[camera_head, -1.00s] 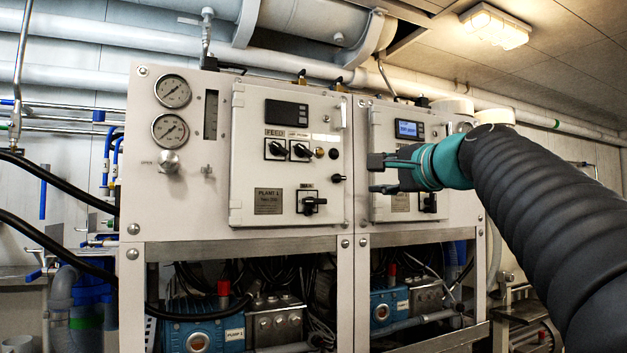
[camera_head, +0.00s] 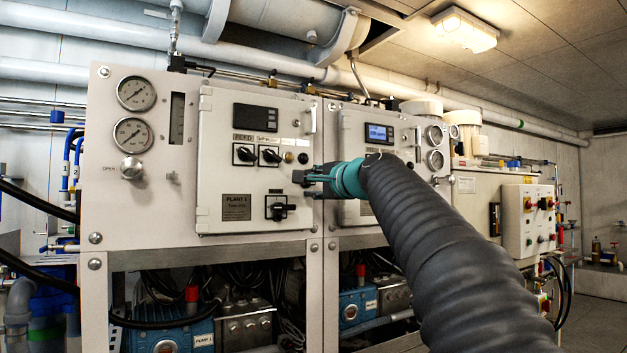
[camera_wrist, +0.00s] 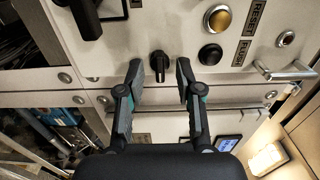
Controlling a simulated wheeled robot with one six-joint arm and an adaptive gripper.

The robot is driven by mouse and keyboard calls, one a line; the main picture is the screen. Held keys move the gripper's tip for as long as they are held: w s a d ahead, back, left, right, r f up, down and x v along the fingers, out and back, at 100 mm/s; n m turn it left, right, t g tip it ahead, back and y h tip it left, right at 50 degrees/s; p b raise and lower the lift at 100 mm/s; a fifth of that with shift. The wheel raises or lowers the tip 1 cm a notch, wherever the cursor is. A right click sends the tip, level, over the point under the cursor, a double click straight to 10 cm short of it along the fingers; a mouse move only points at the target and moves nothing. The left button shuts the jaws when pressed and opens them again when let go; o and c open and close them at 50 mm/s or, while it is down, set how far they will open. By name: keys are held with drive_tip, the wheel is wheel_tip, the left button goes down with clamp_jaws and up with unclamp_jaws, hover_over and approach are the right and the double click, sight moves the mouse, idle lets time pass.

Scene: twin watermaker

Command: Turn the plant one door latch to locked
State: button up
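The plant one door latch is a small black knob (camera_wrist: 159,64) on the pale door panel. In the wrist view it appears between my two fingertips, its long axis running up and down in that picture. My gripper (camera_wrist: 160,74) is open, one dark finger on each side, with a visible gap to the knob. In the head view my gripper (camera_head: 312,177) is at the right edge of the plant one door (camera_head: 215,130), over the latch, which it partly hides. I cannot tell how deep the fingers reach around the knob.
The door's metal pull handle (camera_head: 311,120) is above the latch. Black feed switches (camera_head: 270,156) and a lower black switch (camera_head: 277,207) are on the same door. The plant two cabinet with its lit display (camera_head: 379,133) stands to the right, behind my arm.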

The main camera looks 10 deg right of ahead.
drive_tip(key=shift+w, duration=0.2)
clamp_jaws()
